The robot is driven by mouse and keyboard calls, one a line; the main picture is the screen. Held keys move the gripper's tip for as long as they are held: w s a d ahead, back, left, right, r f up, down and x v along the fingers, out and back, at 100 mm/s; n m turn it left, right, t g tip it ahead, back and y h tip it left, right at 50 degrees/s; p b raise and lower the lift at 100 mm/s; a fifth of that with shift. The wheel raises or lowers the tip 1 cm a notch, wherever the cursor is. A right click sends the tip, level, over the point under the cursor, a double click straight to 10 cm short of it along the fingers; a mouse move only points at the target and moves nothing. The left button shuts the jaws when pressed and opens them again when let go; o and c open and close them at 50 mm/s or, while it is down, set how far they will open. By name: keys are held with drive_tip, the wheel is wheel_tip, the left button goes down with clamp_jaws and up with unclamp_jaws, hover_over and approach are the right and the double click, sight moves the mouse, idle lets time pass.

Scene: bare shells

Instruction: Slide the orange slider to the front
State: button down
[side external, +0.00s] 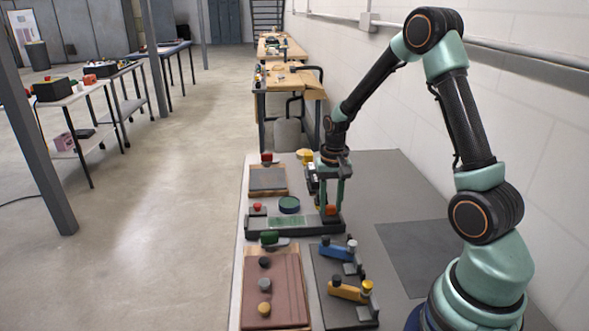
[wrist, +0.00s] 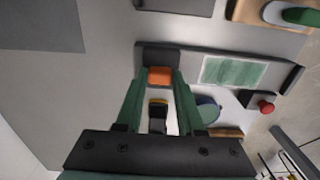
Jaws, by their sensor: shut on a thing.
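The orange slider (side external: 331,210) is a small block at the right end of a long dark base (side external: 293,231) in the side view. A green strip (side external: 287,222) lies along the middle of that base. In the wrist view the orange slider (wrist: 160,76) sits between the tips of my two green fingers, at the left end of the dark base (wrist: 158,54). My gripper (side external: 330,205) points down and is shut on the orange slider; it also shows in the wrist view (wrist: 160,84). The fingers hide part of the slider's sides.
A red button (side external: 257,208) and a round dark green dial (side external: 289,204) stand behind the base. A brown board with knobs (side external: 279,284) and a dark panel with blue and yellow levers (side external: 338,262) lie on the near side.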

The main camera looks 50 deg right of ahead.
drive_tip(key=w+a, duration=1.4)
drive_tip(key=shift+r, duration=0.1)
drive_tip(key=c, duration=0.5)
unclamp_jaws()
drive_tip(key=shift+d, duration=0.1)
wheel_tip(320, 180, up, 12)
drive_tip(key=shift+s+r, duration=0.1)
